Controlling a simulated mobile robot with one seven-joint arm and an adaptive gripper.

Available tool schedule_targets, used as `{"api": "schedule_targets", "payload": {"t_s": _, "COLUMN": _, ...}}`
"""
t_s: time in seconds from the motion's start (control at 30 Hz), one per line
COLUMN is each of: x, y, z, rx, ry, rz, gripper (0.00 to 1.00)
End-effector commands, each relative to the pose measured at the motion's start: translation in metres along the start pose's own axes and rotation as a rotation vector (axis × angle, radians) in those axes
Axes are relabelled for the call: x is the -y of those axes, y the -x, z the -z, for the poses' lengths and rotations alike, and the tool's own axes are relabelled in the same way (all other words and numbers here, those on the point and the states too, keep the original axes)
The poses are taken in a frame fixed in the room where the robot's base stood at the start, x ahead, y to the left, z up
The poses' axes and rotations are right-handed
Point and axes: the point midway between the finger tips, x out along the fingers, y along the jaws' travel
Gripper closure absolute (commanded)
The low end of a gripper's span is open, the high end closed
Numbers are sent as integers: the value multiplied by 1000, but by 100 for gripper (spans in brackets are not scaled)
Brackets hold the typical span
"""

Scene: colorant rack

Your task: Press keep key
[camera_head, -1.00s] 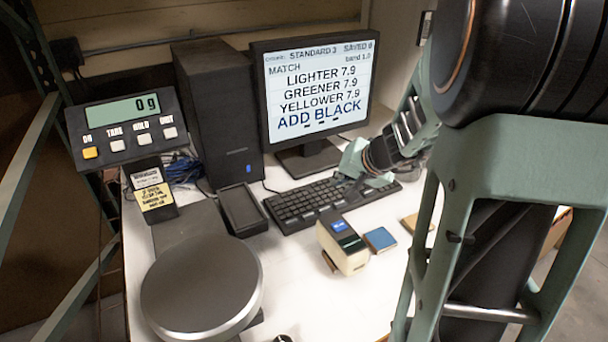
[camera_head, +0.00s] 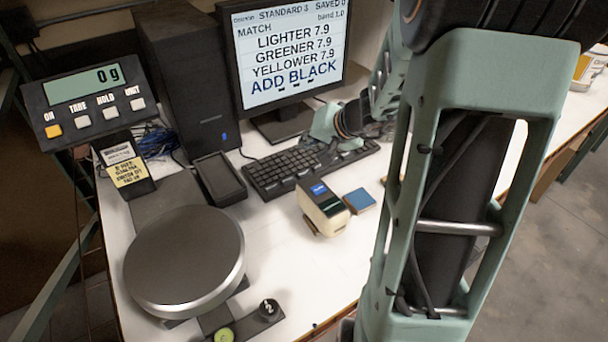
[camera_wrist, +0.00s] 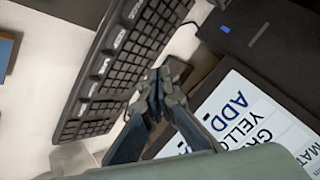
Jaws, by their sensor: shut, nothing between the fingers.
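The black keyboard (camera_head: 290,170) lies on the white bench in front of the monitor (camera_head: 285,60). In the head view my gripper (camera_head: 328,145) is at the keyboard's right part and hides some keys. The monitor reads "ADD BLACK" and "SAVED 0".
A cream handheld device (camera_head: 323,208) and a blue tile (camera_head: 359,200) lie in front of the keyboard. A scale with a round pan (camera_head: 185,258) and a display (camera_head: 85,88) reading 0 g is at left. A black computer tower (camera_head: 185,85) stands behind.

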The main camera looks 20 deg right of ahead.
Motion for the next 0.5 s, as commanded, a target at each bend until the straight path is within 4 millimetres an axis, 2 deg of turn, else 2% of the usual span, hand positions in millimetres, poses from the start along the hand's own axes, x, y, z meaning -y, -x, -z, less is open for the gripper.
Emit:
{"api": "schedule_targets", "payload": {"t_s": 0.03, "x": -6, "y": -9, "z": -7, "rx": 1, "ry": -2, "rz": 0, "gripper": 100}}
{"api": "schedule_targets", "payload": {"t_s": 0.23, "x": -22, "y": -30, "z": -23, "rx": 3, "ry": -2, "rz": 0, "gripper": 100}}
{"api": "schedule_targets", "payload": {"t_s": 0.5, "x": -31, "y": -44, "z": -32, "rx": 0, "ry": 1, "rz": 1, "gripper": 100}}
